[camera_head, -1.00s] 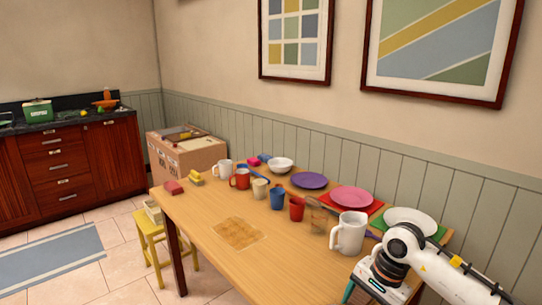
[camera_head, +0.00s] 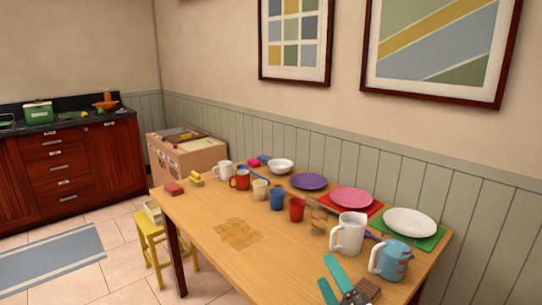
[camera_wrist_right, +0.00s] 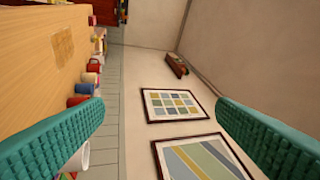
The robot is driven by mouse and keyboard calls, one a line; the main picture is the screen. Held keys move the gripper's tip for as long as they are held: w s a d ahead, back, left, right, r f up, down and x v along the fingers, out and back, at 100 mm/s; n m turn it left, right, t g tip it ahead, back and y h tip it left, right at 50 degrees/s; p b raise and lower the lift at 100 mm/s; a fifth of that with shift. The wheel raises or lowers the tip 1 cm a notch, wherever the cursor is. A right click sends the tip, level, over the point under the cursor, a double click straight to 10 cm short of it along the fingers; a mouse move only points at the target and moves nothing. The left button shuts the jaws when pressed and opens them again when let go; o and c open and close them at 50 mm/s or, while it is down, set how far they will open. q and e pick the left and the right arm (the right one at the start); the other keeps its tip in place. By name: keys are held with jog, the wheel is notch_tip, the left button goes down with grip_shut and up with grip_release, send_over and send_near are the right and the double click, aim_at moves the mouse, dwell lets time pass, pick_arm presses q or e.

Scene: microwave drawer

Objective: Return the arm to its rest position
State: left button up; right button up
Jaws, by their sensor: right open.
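My right gripper (camera_head: 325,270) shows at the bottom edge of the head view as two teal fingers, low in front of the white pitcher-like mug (camera_head: 348,234). In the right wrist view the fingers (camera_wrist_right: 160,104) are wide apart with nothing between them. That view is turned sideways, with the table at its left and the wall pictures between the fingers. Most of my right arm is out of the head view. My left gripper is not in view.
A blue mug with red marks (camera_head: 390,259) stands close right of the white mug. Plates, cups and smaller mugs line the wooden table's (camera_head: 205,215) far side. A yellow stool (camera_head: 150,235) stands left.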

jog(key=s+d+f+m+g+h, duration=0.45)
jog(key=s+f+m, duration=0.25)
jog(key=f+m, duration=0.25)
jog(key=s+d+f+m+g+h, duration=0.4)
jog(key=s+d+f+m+g, duration=0.15)
jog(key=f+m, duration=0.35)
jog(key=s+f+m+g, duration=0.3)
jog(key=s+f+g, duration=0.4)
jog(key=s, duration=0.6)
notch_tip(320, 180, down, 24)
jog(key=s+g+p, duration=0.1)
jog(key=p, duration=0.1)
jog(key=s+d+f+g+p, duration=0.1)
jog(key=s+d+f, duration=0.1)
jog(key=s+f, duration=1.2)
jog(key=shift+s+y, duration=0.35)
jog(key=shift+s, duration=0.5)
jog(key=shift+f+n, duration=0.1)
jog(key=shift+n, duration=0.15)
